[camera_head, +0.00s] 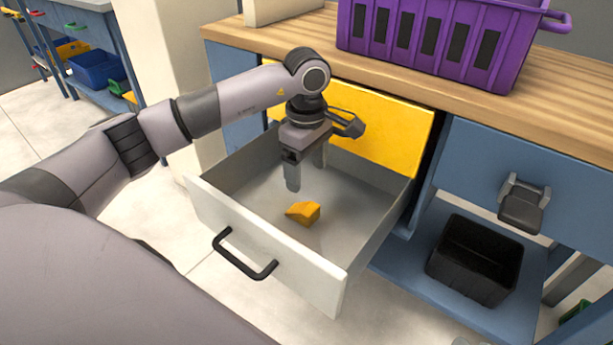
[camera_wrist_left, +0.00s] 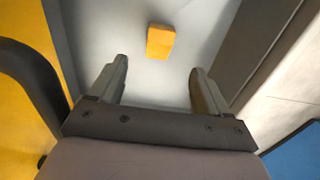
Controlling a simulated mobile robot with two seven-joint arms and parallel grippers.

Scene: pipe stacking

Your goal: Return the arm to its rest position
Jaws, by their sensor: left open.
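My left gripper (camera_head: 306,172) hangs fingers down over the open white drawer (camera_head: 262,244). Its two fingers are apart and nothing is between them, as the left wrist view also shows (camera_wrist_left: 158,80). An orange-yellow block (camera_head: 304,213) lies on the drawer floor, below and in front of the fingertips. In the left wrist view the block (camera_wrist_left: 161,41) lies beyond the fingertips, apart from them. My left arm (camera_head: 190,115) reaches in from the left over the drawer's left side. My right gripper is not in view.
A purple crate (camera_head: 432,40) stands on the wooden worktop (camera_head: 400,83). A yellow panel (camera_head: 380,122) is behind the drawer. A black bin (camera_head: 474,260) sits on the lower blue shelf at the right. Floor shows left of the drawer.

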